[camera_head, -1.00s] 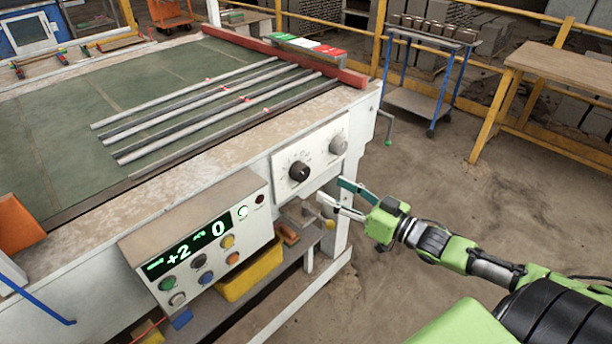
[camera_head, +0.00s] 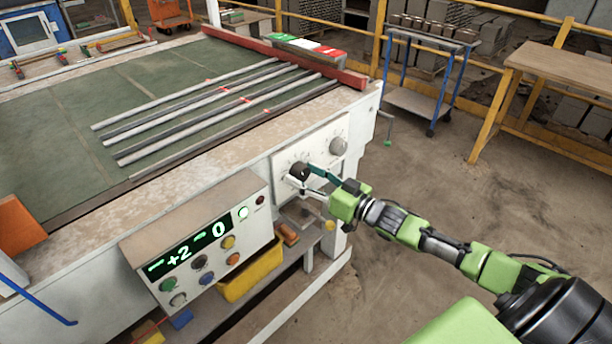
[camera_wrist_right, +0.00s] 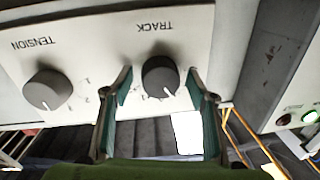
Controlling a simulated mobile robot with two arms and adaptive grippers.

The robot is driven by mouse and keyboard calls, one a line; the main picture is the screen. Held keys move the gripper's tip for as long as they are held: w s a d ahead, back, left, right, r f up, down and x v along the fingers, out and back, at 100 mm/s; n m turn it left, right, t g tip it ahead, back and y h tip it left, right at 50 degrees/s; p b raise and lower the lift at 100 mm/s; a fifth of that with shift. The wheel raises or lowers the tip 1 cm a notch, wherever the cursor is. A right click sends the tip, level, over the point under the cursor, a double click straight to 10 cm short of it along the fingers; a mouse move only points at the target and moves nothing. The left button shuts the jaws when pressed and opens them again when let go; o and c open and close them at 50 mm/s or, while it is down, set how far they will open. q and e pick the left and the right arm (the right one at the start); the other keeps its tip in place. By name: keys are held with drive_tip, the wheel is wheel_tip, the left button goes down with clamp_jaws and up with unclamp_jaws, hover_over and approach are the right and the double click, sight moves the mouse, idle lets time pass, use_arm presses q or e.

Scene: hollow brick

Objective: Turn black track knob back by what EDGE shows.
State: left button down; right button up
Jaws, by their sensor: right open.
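The black track knob (camera_head: 299,171) sits on a white panel on the table's front side. In the right wrist view the black knob (camera_wrist_right: 160,76) is under the upside-down word TRACK, its white pointer line towards the picture's bottom right. My right gripper (camera_head: 303,177) is open, with its fingers on either side of the knob; in the wrist view (camera_wrist_right: 160,92) gaps show between the fingers and the knob. The display (camera_head: 190,245) reads "+2" and "0" in green with dashes; I cannot make out an EDGE label. My left gripper is not in view.
A grey tension knob (camera_head: 338,146) is beside the black one, labelled TENSION in the wrist view (camera_wrist_right: 47,89). The button box (camera_head: 200,243) juts out left of the panel. A yellow bin (camera_head: 250,275) sits below.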

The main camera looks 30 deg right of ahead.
drive_tip(key=c, duration=1.1)
drive_tip(key=n+p, duration=0.1)
drive_tip(key=n, duration=0.1)
drive_tip(key=shift+r+n, duration=0.15)
drive_tip(key=shift+n, duration=0.25)
drive_tip(key=n, duration=0.2)
drive_tip(key=shift+n+p, duration=0.3)
drive_tip(key=shift+p, duration=0.05)
drive_tip(key=n, duration=0.3)
drive_tip(key=shift+h, duration=0.4)
drive_tip(key=shift+n+g+p, duration=0.3)
drive_tip(key=shift+n+p, duration=0.05)
drive_tip(key=shift+n, duration=1.15)
